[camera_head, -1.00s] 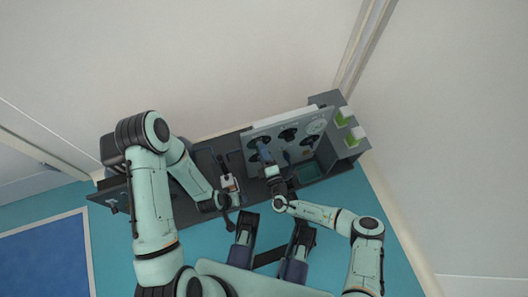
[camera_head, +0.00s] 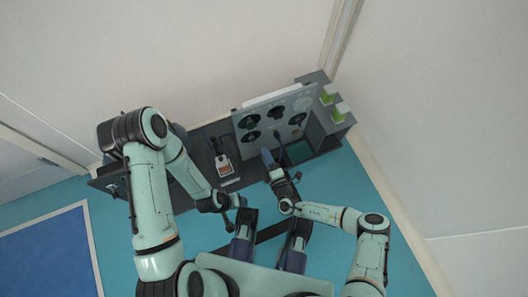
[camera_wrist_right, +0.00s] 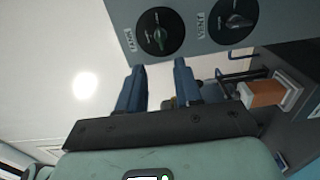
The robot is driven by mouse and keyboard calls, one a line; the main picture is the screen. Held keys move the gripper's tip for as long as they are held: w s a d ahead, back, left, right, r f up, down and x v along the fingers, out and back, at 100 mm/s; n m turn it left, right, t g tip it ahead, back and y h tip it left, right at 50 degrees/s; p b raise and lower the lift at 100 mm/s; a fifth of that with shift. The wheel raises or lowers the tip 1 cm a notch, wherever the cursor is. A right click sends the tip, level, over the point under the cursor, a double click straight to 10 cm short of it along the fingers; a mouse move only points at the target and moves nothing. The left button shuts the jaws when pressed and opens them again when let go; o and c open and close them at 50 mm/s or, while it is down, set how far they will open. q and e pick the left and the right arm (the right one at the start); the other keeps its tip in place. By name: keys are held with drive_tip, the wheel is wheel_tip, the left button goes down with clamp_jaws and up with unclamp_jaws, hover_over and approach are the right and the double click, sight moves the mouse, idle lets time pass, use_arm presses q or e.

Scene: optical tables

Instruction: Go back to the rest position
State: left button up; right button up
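My right gripper (camera_head: 268,157) is just below the grey panel (camera_head: 262,112) with several black dials, in the head view. In the right wrist view its two blue fingers (camera_wrist_right: 160,76) stand apart with nothing between them. They point toward the panel's lower edge (camera_wrist_right: 195,45), where two black dials show. My left gripper (camera_head: 232,204) hangs at the end of the bent left arm, in front of the dark bench. Its fingers are too small and dark to read.
The dark bench (camera_head: 190,202) runs along the wall. A small white-and-orange device (camera_head: 223,163) stands left of the panel; an orange-brown block (camera_wrist_right: 264,92) shows in the wrist view. Green-and-white items (camera_head: 334,104) sit at the bench's right end. Teal floor lies open in front.

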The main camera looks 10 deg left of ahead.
use_arm(q)
drive_tip(key=shift+s+d, duration=0.3)
drive_tip(key=shift+s, duration=0.2)
use_arm(e)
drive_tip(key=shift+s+d, duration=0.45)
drive_tip(key=shift+s, duration=0.05)
